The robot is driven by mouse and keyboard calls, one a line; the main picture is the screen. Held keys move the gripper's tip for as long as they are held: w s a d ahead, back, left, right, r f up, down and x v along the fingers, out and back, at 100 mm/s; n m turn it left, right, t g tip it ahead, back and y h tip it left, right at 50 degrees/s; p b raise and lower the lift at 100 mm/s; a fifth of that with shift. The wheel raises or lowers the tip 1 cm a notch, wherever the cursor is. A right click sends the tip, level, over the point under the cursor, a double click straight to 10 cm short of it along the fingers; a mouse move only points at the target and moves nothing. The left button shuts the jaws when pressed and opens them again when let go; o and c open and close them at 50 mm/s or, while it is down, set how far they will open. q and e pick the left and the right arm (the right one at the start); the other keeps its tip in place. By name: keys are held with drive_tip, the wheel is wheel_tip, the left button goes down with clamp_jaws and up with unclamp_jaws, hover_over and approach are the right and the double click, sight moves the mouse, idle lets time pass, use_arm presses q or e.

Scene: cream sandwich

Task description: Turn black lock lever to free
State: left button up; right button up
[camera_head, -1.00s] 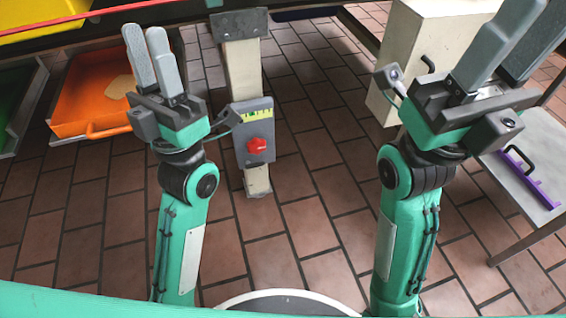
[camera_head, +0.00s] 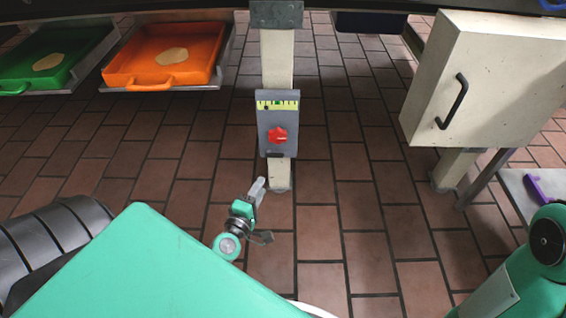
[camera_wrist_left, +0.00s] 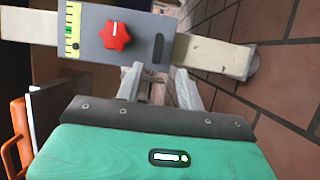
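A grey control panel (camera_head: 264,138) is mounted on a cream post, with a red knob (camera_head: 277,135) and a yellow scale above it. A small black bar, seemingly the lock lever (camera_head: 275,155), sits low on the panel, below the knob. In the left wrist view the black bar (camera_wrist_left: 158,48) lies right of the red knob (camera_wrist_left: 115,36). My left gripper (camera_head: 262,186) is just below the panel, apart from the lever. In the wrist view its two fingers (camera_wrist_left: 159,85) are spread with nothing between them. My right gripper is out of view.
An orange tray (camera_head: 118,70) and a green tray (camera_head: 20,72) stand at the back left. A cream cabinet with a black handle (camera_head: 452,103) is at the right. A metal table (camera_head: 515,185) with a purple item is at the right edge. The tiled floor around the post is clear.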

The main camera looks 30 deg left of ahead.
sight(279, 156)
use_arm(q)
drive_tip(key=w, duration=0.4)
drive_tip(key=w+a, duration=0.1)
drive_tip(key=w, duration=0.3)
drive_tip(key=w+a+b, duration=0.1)
drive_tip(key=w, duration=0.3)
drive_tip(key=shift+w+r, duration=0.1)
clamp_jaws()
